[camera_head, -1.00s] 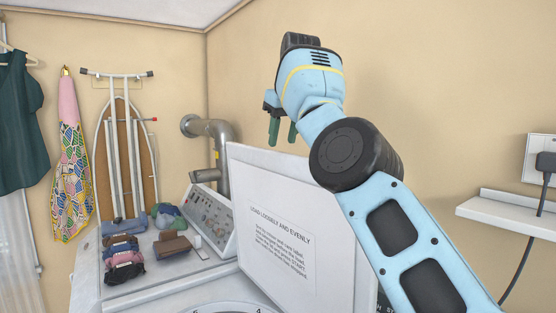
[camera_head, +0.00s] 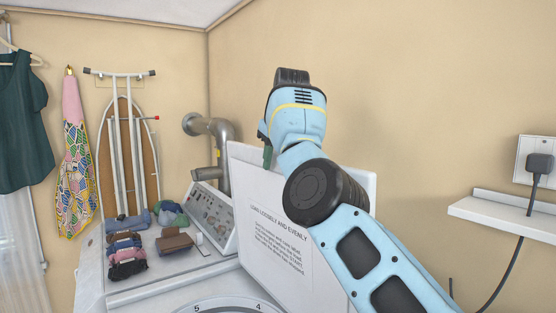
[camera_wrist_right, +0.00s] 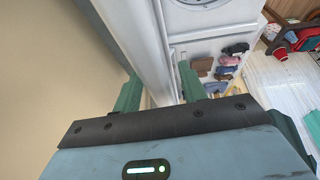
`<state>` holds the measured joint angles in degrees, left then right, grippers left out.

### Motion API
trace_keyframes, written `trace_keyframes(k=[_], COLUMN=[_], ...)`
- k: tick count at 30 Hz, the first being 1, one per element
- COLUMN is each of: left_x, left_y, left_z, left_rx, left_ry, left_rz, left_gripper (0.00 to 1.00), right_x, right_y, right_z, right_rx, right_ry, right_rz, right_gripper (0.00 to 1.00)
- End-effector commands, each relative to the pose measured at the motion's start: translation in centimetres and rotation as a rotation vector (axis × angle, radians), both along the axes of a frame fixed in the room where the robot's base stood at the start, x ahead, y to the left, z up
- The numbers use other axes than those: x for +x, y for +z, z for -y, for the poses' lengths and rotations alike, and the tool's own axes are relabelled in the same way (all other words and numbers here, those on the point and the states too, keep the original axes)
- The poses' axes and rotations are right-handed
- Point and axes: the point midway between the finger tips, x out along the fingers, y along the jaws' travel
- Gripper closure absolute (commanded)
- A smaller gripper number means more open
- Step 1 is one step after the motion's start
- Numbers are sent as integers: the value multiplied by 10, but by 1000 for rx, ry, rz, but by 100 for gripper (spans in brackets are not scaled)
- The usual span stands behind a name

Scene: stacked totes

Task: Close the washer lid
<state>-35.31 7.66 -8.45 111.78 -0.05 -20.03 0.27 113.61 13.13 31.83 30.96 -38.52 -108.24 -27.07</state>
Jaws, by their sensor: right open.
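The washer lid (camera_head: 275,215) stands open and upright, its white inner face with printed text toward me. My right gripper (camera_head: 267,157) is at the lid's top edge, pointing down, partly hidden behind the lid and my own arm. In the right wrist view, the open green fingers (camera_wrist_right: 158,90) lie on either side of the lid's white edge (camera_wrist_right: 148,45). I cannot tell whether either finger touches it. The washer's round opening (camera_head: 228,304) shows at the bottom of the head view. My left gripper is not in view.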

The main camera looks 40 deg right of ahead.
Motion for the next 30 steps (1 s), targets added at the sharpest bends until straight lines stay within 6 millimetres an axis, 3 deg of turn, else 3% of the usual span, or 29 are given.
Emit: trace_keyframes(k=[11,21,30], left_x=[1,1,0], left_y=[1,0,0], left_z=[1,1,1], left_rx=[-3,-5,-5], left_ry=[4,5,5], left_rz=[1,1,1], left_gripper=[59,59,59], right_x=[2,2,2], right_y=[-6,-6,-6], right_z=[1,1,1], right_rx=[-1,-1,-2], right_ry=[0,0,-1], right_rz=[1,1,0], right_gripper=[58,100,100])
